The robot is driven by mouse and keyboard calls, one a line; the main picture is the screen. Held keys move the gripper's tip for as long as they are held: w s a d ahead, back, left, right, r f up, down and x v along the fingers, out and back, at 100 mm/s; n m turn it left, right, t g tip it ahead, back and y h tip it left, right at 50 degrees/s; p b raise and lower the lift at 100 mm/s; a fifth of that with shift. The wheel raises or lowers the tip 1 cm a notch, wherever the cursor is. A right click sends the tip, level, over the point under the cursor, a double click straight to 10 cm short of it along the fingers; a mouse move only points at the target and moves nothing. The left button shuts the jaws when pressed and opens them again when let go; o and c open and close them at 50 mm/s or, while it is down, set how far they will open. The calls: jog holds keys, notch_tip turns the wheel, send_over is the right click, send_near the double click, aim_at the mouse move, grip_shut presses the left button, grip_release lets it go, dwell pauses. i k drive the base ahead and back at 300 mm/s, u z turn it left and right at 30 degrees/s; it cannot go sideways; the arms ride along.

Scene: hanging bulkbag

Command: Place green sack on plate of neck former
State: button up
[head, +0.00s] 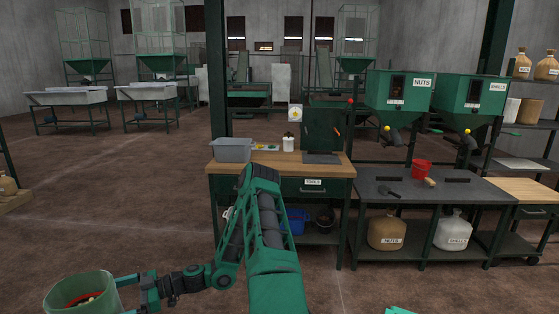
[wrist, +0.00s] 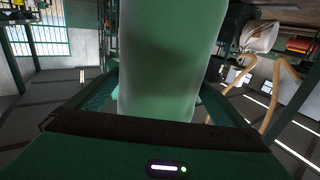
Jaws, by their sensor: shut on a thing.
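The green sack (head: 72,296) is at the lower left of the head view, an open-topped, tub-like, see-through green cylinder. A red ring and some pale brown pieces show inside its mouth. My gripper (head: 122,284) is shut on its side and holds it roughly upright. In the wrist view the green sack (wrist: 168,70) fills the middle, between the two dark green fingers of my gripper (wrist: 165,95). Its bottom is cut off in the head view, so I cannot tell what is under it. I cannot make out the neck former or its plate.
A wooden workbench (head: 330,171) with a grey bin (head: 232,150) stands ahead. To its right is a dark table (head: 450,190) with a red bucket (head: 421,169), under green hoppers (head: 400,92). Tan loops (wrist: 272,88) hang at the right of the wrist view.

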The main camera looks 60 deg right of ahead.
aim_at(320, 158)
jog(key=z, duration=1.7)
